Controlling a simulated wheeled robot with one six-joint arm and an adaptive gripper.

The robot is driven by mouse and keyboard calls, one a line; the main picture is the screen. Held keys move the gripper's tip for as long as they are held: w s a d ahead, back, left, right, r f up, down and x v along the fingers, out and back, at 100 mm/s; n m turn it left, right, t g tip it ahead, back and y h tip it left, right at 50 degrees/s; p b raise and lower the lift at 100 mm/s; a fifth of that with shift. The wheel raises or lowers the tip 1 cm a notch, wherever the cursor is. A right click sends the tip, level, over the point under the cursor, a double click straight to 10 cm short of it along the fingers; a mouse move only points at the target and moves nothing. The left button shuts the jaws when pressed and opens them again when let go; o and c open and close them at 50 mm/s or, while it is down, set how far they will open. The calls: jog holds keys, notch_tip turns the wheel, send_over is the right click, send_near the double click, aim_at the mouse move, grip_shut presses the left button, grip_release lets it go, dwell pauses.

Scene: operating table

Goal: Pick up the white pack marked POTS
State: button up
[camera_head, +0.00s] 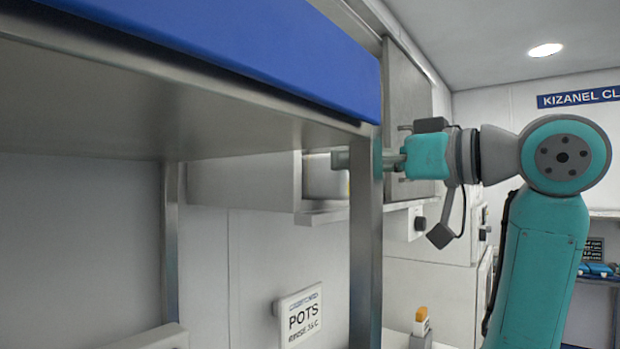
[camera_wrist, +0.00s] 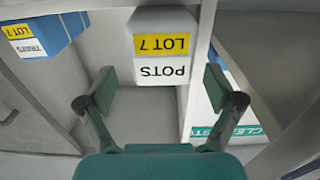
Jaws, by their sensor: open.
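The white pack marked POTS (camera_wrist: 160,20) stands in a grey shelf compartment at the top middle of the wrist view. Its yellow LOT 7 band and its POTS lettering appear upside down. My gripper (camera_wrist: 160,88) is open, with its two fingers apart and nothing between them. The pack is ahead of the fingertips, roughly centred between them. In the head view, my gripper (camera_head: 340,160) reaches left past a metal post that hides part of it. A pale box with a yellow edge (camera_head: 324,180) shows beside the fingers; its marking cannot be read there.
A blue-and-white pack (camera_wrist: 42,36) with a yellow LOT 7 label sits at the left of the wrist view. Shelf walls stand on both sides. In the head view, a metal post (camera_head: 366,235) and a blue-edged shelf (camera_head: 250,50) are close. A POTS sign (camera_head: 300,316) shows below.

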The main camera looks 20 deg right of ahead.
aim_at(310, 177)
jog(key=x, duration=0.4)
jog(key=shift+a+f, duration=0.1)
jog(key=shift+a, duration=0.05)
jog(key=c, duration=1.5)
jog(key=shift+o, duration=0.2)
